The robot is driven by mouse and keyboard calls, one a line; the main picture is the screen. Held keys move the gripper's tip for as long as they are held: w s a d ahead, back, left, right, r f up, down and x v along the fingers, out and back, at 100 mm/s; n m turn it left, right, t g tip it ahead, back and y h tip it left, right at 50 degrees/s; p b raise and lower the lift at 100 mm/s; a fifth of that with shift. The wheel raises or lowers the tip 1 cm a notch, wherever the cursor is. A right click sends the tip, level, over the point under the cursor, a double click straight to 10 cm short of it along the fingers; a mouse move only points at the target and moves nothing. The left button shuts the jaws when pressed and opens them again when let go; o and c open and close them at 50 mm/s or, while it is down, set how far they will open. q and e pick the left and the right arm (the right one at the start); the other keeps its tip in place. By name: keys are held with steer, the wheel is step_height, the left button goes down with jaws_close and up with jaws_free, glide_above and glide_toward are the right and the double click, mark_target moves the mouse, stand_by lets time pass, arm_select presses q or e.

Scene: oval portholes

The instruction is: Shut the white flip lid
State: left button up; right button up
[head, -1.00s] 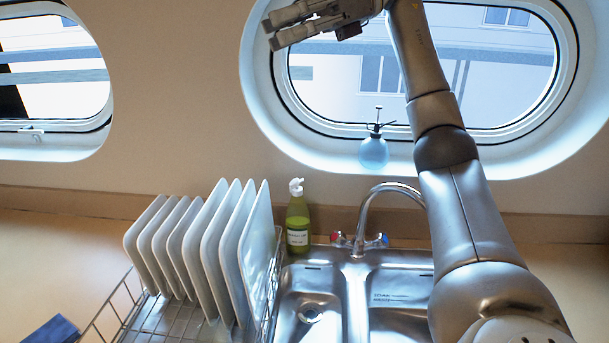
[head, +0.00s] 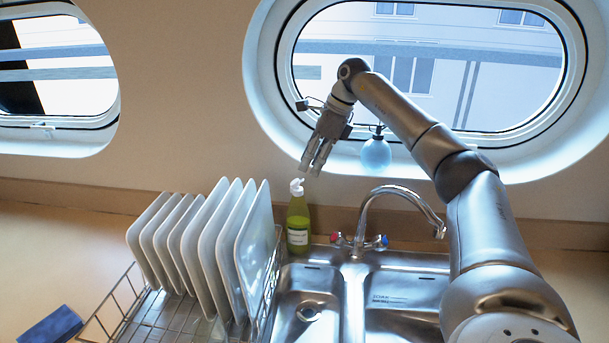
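The white flip lid (head: 297,187) tops a green bottle (head: 298,226) that stands upright behind the sink, right of the plates. A small part of the lid sticks out at the top; at this size I cannot tell exactly how far it is raised. My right gripper (head: 311,169) is above the lid and slightly to its right, pointing down. Its two fingers show a narrow gap with nothing between them, and they appear apart from the lid. My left gripper is not in view.
A dish rack with several white plates (head: 256,235) stands left of the bottle. The curved faucet (head: 362,215) and double sink (head: 345,300) are to the right. A pale blue spray bottle (head: 376,154) is by the porthole, close to my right gripper. A blue sponge (head: 52,325) lies far left.

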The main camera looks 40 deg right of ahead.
mark_target(297, 182)
steer(key=x, duration=0.5)
steer(key=shift+f+p, duration=0.1)
steer(key=shift+p, duration=0.3)
jaws_close()
